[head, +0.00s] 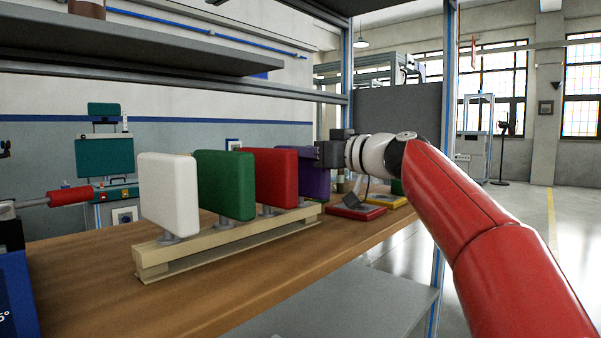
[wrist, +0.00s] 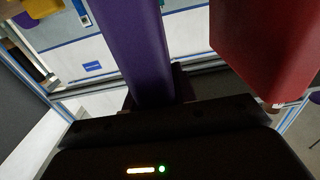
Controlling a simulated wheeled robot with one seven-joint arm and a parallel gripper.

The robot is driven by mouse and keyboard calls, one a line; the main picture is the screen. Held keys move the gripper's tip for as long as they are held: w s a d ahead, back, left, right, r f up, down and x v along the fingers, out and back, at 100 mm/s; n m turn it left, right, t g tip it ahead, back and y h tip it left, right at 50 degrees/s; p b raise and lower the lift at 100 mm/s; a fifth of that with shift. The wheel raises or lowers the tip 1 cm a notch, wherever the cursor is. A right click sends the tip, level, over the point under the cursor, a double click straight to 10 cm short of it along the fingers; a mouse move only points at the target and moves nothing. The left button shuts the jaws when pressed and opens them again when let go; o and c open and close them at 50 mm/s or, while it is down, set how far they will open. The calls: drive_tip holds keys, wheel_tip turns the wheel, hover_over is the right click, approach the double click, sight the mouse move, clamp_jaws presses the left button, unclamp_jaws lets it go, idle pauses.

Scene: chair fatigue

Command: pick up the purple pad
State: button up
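The purple pad (head: 313,174) stands upright at the far right end of a row of pads on a wooden rack (head: 235,239) in the head view. My gripper (head: 328,154) is at the purple pad's right edge and hides part of it. In the wrist view the purple pad (wrist: 134,45) rises from just in front of the dark gripper body, with dark finger parts (wrist: 155,92) close to both its sides. Whether the fingers press on the pad or only stand around it is not clear.
The red pad (head: 270,176) stands close beside the purple one; it also shows in the wrist view (wrist: 265,45). The green pad (head: 225,184) and white pad (head: 170,195) follow to the left. Red and yellow items (head: 356,212) lie behind. A shelf (head: 130,50) hangs above.

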clamp_jaws()
drive_tip(key=shift+r, duration=0.1)
